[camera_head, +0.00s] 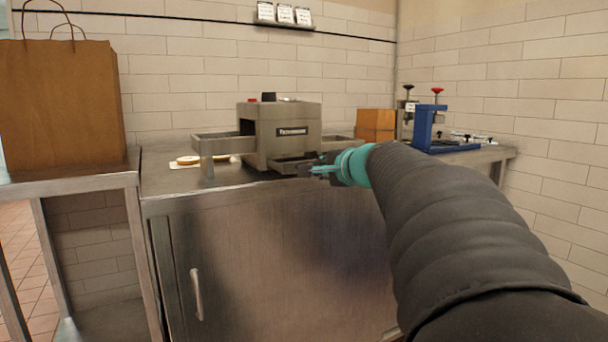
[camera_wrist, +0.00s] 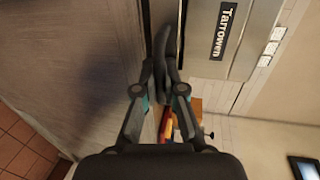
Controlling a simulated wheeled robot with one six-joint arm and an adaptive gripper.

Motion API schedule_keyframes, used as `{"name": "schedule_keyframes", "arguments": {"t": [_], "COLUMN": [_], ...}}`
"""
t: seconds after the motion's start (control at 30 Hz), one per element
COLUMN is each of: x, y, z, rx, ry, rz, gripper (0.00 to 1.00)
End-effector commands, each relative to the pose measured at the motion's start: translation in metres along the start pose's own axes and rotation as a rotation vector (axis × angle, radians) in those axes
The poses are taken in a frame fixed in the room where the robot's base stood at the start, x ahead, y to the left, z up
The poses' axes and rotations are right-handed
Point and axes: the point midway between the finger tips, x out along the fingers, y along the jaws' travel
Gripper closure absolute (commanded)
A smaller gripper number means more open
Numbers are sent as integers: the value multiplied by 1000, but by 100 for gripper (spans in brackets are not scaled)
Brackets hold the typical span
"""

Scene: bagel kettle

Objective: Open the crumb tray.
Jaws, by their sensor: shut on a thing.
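The toaster (camera_head: 282,130) is a grey metal box on the steel counter, with a dark label on its front. The crumb tray (camera_head: 284,164) is low on its front; its dark inside and pale rim show, so it seems to stick out some way. My gripper (camera_head: 316,169) is at the tray's right front end. In the wrist view my gripper (camera_wrist: 166,50) has its fingers close together beside the toaster's labelled front (camera_wrist: 225,35). It is shut on the crumb tray, though the fingers hide the exact spot held.
A side shelf (camera_head: 212,145) juts left from the toaster, with bagel halves (camera_head: 190,160) near it. A wooden box (camera_head: 375,125) and a blue stand (camera_head: 424,125) are to the right. A paper bag (camera_head: 60,105) stands at left. The counter front has a cabinet door (camera_head: 270,260).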

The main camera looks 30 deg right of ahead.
Motion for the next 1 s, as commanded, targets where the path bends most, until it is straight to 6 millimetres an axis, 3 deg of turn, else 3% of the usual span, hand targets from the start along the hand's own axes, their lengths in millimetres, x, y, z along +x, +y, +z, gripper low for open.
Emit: {"name": "schedule_keyframes", "arguments": {"t": [0.2, 0.57, 0.7, 1.0], "x": [-34, -39, -39, -40], "y": [9, 9, 9, 9], "z": [-1, 0, 0, 0], "rx": [-1, 0, 0, 0], "ry": [4, 2, 1, 1], "rz": [-2, 0, 0, 0], "gripper": [100, 100, 65, 65]}}
